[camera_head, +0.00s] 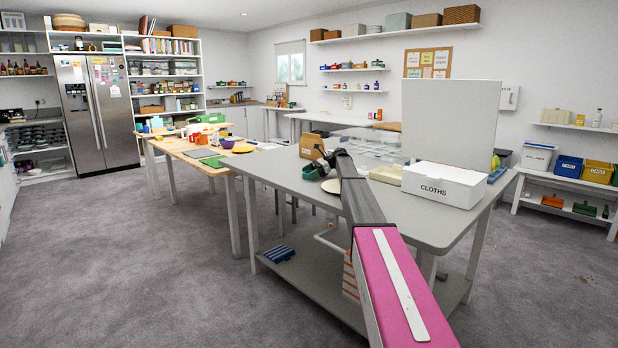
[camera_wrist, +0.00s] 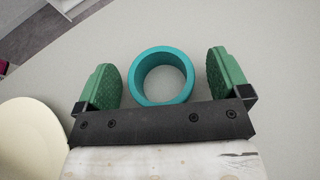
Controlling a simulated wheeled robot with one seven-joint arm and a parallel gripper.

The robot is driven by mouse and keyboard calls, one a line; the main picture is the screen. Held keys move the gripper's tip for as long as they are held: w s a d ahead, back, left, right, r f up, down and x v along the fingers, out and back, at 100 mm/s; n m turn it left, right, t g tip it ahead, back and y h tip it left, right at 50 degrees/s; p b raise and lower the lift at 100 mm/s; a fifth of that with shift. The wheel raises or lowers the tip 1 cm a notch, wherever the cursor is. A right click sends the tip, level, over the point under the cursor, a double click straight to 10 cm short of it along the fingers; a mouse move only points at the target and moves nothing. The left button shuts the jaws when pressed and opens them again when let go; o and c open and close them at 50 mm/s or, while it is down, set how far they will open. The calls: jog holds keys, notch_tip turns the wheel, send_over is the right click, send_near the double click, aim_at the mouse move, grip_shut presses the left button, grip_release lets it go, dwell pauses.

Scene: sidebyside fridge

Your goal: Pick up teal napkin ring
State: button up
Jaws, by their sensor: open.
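The teal napkin ring (camera_wrist: 139,78) stands out against the grey tabletop in the wrist view, with its round opening facing the camera. My gripper (camera_wrist: 163,68) is open, with one green finger pad on each side of the ring. There is a visible gap between the ring and each pad. The ring's near edge meets the dark gripper bar in the picture; I cannot tell whether they touch. In the head view my gripper (camera_head: 319,166) is low over the grey table, and my arm hides part of that area.
A cream plate (camera_wrist: 25,135) lies left of my gripper in the wrist view. On the grey table (camera_head: 430,225) are a brown box (camera_head: 311,146), clear containers (camera_head: 372,150) and a white CLOTHS box (camera_head: 443,187). A tall pale panel (camera_head: 450,118) rises behind them.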

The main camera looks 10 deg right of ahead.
jog(key=c, duration=1)
jog(key=shift+r, duration=0.15)
